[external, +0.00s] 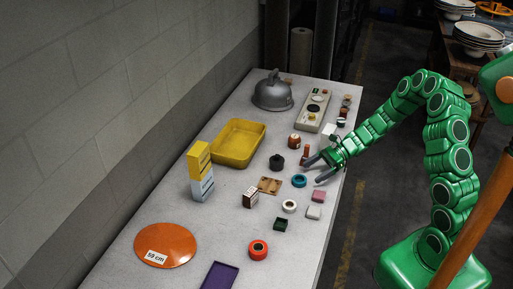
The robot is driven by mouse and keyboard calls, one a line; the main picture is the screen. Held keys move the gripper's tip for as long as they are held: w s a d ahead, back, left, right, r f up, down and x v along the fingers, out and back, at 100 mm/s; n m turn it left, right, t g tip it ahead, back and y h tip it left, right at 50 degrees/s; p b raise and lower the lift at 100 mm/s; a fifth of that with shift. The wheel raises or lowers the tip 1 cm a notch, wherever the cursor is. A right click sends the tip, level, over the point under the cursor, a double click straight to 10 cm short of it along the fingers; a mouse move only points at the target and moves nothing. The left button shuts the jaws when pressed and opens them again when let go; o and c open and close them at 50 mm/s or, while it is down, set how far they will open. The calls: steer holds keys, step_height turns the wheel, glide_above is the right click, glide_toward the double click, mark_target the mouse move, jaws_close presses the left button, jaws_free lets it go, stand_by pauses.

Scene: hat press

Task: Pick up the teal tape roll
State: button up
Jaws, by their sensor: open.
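The teal tape roll (299,181) lies flat on the grey table near its right side. It is a small ring with a dark centre. My gripper (316,170) is open, with its two dark fingers apart, just right of and behind the roll. It looks empty. The fingers do not appear to touch the roll, but the exact height above the table cannot be told from this view.
A white ring (289,206), a pink block (317,196) and a wooden piece (270,186) are near the roll. A small orange-brown upright object (305,152) stands behind it. A yellow tray (226,158) lies left. An orange roll (258,250) is in front.

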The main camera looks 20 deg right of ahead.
mark_target(300, 178)
steer(key=shift+x, duration=2.45)
steer(key=shift+w, duration=0.1)
steer(key=c, duration=1.1)
steer(key=shift+r, duration=0.15)
steer(key=shift+c, duration=0.2)
steer(key=shift+r, duration=0.5)
steer(key=s+d+r, duration=0.5)
steer(key=s+r, duration=0.6)
steer(key=s, duration=0.2)
steer(key=shift+r, duration=0.35)
